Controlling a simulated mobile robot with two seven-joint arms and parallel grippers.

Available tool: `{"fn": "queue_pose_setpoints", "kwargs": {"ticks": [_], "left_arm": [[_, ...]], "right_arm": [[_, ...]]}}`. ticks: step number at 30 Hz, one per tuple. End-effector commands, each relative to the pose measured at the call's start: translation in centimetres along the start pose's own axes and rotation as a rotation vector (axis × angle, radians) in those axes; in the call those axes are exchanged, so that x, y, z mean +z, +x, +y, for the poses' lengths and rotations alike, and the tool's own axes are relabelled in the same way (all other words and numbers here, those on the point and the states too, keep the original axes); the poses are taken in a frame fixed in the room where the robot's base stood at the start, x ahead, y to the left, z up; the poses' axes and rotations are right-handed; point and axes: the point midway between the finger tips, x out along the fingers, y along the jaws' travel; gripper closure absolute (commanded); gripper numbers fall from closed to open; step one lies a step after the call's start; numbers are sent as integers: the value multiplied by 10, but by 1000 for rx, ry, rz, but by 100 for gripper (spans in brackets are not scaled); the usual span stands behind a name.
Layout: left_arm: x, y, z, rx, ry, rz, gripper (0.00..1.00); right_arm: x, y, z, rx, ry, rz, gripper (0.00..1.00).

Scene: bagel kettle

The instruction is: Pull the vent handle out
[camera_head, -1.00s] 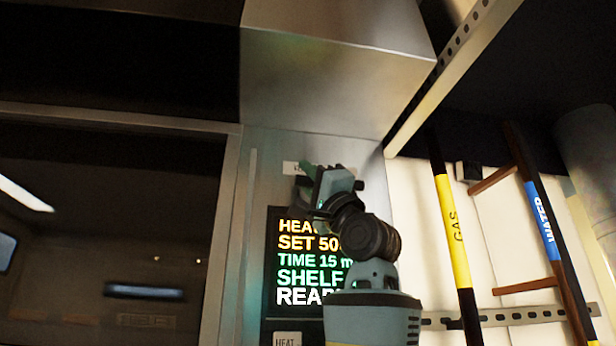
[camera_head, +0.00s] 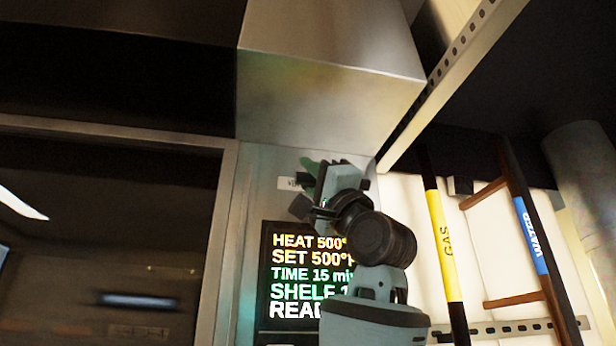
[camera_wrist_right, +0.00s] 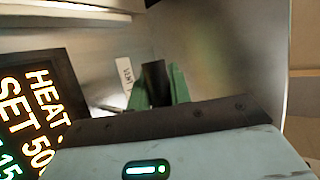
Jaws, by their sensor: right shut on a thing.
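The vent handle (camera_wrist_right: 155,82) is a dark block in the right wrist view, beside a white label that appears to read VENT (camera_wrist_right: 126,74). My right gripper (camera_wrist_right: 157,95) is shut on it, with a green finger on each side. In the head view my right gripper (camera_head: 325,172) is at the steel panel, just right of the label (camera_head: 288,183) and above the lit display (camera_head: 290,275). The gripper and wrist mostly hide the handle there. How far the handle is out cannot be told. My left gripper is not in view.
A steel hood (camera_head: 320,95) juts out just above the gripper. The dark oven window (camera_head: 100,240) is at the left. A yellow-banded GAS pipe (camera_head: 445,245) and a blue-banded WATER pipe (camera_head: 533,235) stand at the right, below a perforated rail (camera_head: 440,75).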

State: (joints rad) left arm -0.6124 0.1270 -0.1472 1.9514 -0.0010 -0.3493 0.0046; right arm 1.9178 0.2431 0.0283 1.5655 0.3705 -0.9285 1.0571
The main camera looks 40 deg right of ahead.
Motion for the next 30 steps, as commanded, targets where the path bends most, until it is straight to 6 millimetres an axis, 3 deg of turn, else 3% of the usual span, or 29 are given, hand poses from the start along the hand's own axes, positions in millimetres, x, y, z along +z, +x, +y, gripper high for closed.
{"fn": "queue_pose_setpoints", "kwargs": {"ticks": [1, 2, 6, 18, 30], "left_arm": [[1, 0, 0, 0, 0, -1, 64], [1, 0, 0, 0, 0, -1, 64], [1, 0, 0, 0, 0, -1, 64], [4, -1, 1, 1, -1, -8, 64], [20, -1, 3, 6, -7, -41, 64]], "right_arm": [[2, -1, -2, -6, -1, -3, 100], [2, -1, -2, -6, -1, -3, 78], [1, -1, -2, -6, -1, -2, 59], [1, -5, -1, -4, -1, -2, 59], [3, -55, 1, -3, -2, -3, 59]]}}
